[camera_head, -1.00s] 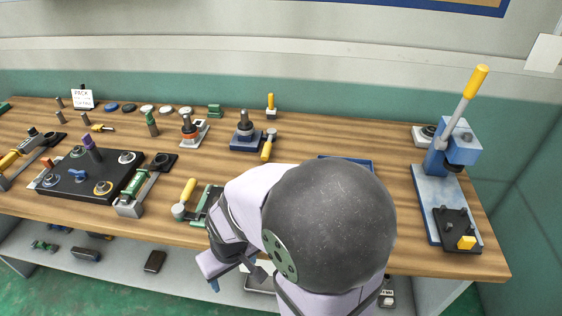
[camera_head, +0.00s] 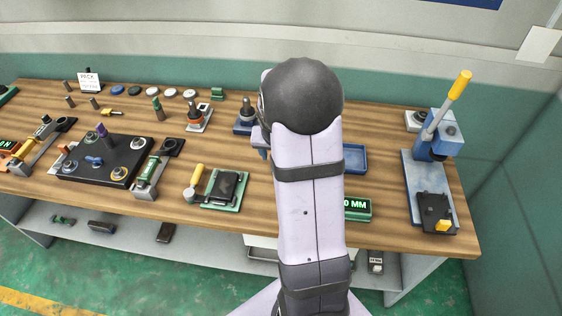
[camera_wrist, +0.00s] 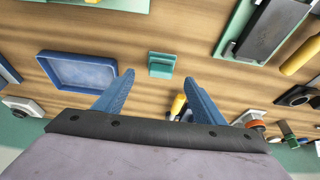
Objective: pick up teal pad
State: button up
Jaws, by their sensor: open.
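The teal pad (camera_wrist: 161,64) is a small block on the wooden table. In the wrist view it lies just beyond and between my two blue fingertips, apart from them. In the head view my arm hides it. My gripper (camera_wrist: 158,76) is open and empty above the table.
A blue tray (camera_wrist: 84,72) lies on one side of the pad, and a green plate with a black block (camera_wrist: 275,28) on the other. A yellow-handled tool (camera_wrist: 178,106) lies near my right finger. A blue press (camera_head: 430,160) stands at the right.

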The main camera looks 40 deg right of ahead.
jog(key=shift+p+x, duration=0.7)
jog(key=shift+x, duration=3)
jog(key=shift+w, duration=0.15)
jog(key=c, duration=1.1)
jog(key=shift+o, duration=0.2)
jog(key=shift+r, duration=0.15)
notch_tip(320, 180, up, 10)
jog(key=shift+f, duration=0.1)
